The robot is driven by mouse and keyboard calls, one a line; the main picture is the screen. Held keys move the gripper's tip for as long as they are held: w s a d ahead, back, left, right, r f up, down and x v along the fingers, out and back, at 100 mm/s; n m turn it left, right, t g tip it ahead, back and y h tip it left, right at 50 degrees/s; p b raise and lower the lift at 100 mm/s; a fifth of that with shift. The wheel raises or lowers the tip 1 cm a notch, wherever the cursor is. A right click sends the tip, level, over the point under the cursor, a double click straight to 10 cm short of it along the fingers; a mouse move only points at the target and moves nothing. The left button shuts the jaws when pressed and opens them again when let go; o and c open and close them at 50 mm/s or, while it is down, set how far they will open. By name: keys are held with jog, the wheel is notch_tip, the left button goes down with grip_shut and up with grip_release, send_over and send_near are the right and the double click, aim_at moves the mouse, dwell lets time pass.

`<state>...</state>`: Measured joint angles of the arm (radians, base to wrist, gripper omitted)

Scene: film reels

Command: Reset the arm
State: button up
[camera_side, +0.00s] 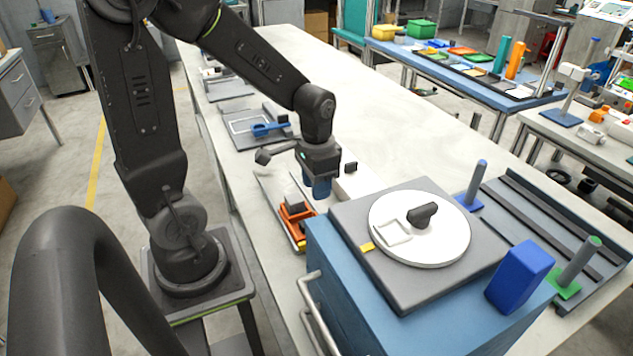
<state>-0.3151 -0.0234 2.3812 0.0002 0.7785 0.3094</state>
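My gripper (319,188) hangs at the end of my dark arm, pointing down over the long white table. Its blue fingers show only in part, below the dark wrist body, and I cannot tell whether they are apart or together. It is left of and behind the blue cabinet with the round white disc. An orange holder (297,222) with a white and dark top sits on the table just left of and below the fingers. No film reel is clearly seen in the gripper.
A white disc (420,229) with a black knob sits on a grey plate (345,222) atop the blue cabinet (345,290). The table (375,120) is bare behind my gripper.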

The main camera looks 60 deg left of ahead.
jog(key=shift+r, duration=0.1)
jog(key=s+d+r+t, duration=0.2)
jog(key=s+d+r, duration=0.1)
jog(key=r, duration=0.3)
jog(key=s+d+r+t, duration=0.3)
jog(key=d+r, duration=0.2)
jog(key=r, duration=0.1)
jog(key=shift+s+d+r+t, duration=0.3)
jog(key=shift+r, duration=0.1)
dwell(0.5)
